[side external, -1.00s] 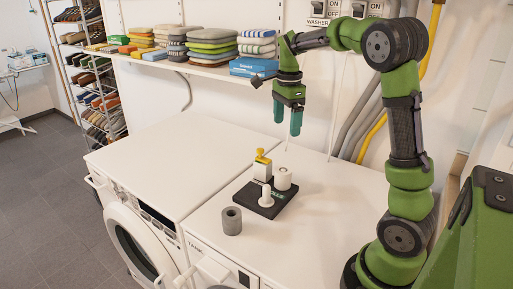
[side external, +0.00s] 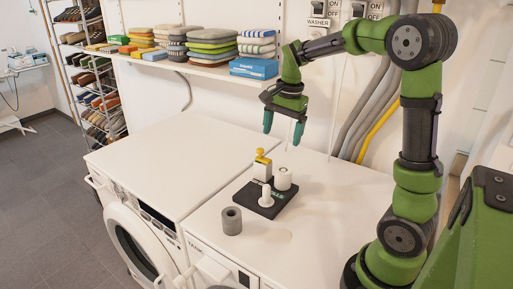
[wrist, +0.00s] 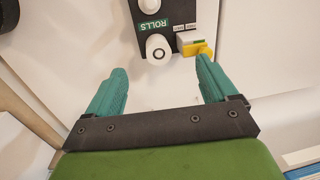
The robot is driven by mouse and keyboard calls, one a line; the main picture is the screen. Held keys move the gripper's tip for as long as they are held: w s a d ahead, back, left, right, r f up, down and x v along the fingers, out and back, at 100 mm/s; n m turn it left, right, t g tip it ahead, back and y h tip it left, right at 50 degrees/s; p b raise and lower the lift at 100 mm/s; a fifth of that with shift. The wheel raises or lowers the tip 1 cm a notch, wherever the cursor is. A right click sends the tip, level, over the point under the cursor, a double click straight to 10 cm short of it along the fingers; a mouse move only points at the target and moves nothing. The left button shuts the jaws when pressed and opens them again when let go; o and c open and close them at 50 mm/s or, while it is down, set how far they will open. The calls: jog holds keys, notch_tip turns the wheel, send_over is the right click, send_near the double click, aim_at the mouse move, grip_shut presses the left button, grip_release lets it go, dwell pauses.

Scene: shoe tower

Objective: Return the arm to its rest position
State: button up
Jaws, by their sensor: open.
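My gripper (side external: 283,126) is raised above the white machine top, well above the black stand, and its teal fingers are spread open. In the wrist view the gripper (wrist: 160,85) shows its two fingers wide apart with nothing between them. The rest of my green arm stands at the right in the side external view.
A black stand (side external: 284,205) with white posts and a yellow-topped piece (side external: 262,162) sits on the machine top. A grey roll (side external: 231,221) stands upright beside it. A wall shelf (side external: 205,69) with folded cloths and a blue box (side external: 254,68) is behind my gripper.

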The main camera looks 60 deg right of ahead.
jog(key=s+a+r+n+t+y, duration=0.1)
jog(key=s+a+n+t, duration=0.2)
jog(key=a, duration=0.6)
jog(key=s+a+r+n+t, duration=0.2)
jog(key=s+a+n+t, duration=0.1)
jog(key=s+a+n, duration=0.5)
jog(key=a+n, duration=0.1)
jog(key=n, duration=0.1)
jog(key=shift+s+a+r+n+y, duration=0.15)
jog(key=shift+s+n+y, duration=0.15)
jog(key=shift+y, duration=0.1)
